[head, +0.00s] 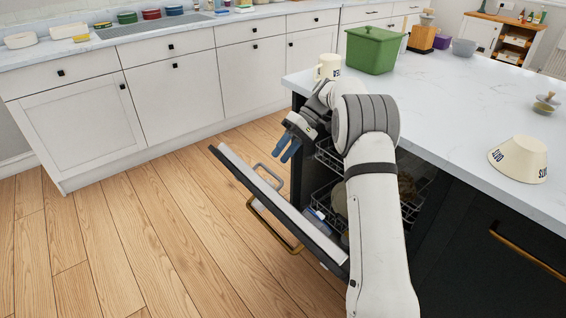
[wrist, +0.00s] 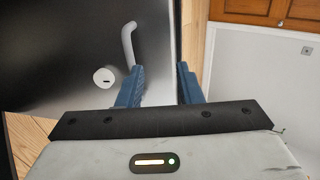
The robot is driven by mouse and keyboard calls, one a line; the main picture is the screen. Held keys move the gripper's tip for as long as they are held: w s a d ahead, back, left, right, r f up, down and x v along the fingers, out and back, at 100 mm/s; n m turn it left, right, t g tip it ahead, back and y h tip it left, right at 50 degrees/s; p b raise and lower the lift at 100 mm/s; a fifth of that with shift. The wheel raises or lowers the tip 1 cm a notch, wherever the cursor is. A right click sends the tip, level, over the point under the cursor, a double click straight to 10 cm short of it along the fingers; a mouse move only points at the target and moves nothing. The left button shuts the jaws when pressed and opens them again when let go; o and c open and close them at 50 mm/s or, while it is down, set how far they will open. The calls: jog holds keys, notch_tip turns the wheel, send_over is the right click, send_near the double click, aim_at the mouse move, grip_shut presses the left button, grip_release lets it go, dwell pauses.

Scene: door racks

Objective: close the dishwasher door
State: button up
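The dishwasher door (head: 285,208) stands partly open, tilted out from the dark island. A gold handle (head: 272,226) is on its outer side, and a grey curved bar (head: 267,173) shows near its inner side. My gripper (head: 284,152) hangs above and on the inner side of the door, near the dishwasher opening. In the wrist view my gripper (wrist: 160,85) has its two blue fingers apart with nothing held between them. Behind them is a dark panel (wrist: 60,50), apparently the door's inner face, with a pale bar and round knob. Contact with the door cannot be told.
Wire racks (head: 328,156) with dishes are inside the dishwasher, partly hidden by my arm. The island counter (head: 450,105) carries a green pot (head: 373,50), a mug (head: 328,67) and a bowl (head: 519,158). Wooden floor (head: 150,225) is clear left of the door, before white cabinets (head: 175,98).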

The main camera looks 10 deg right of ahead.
jog(key=shift+r, duration=1.4)
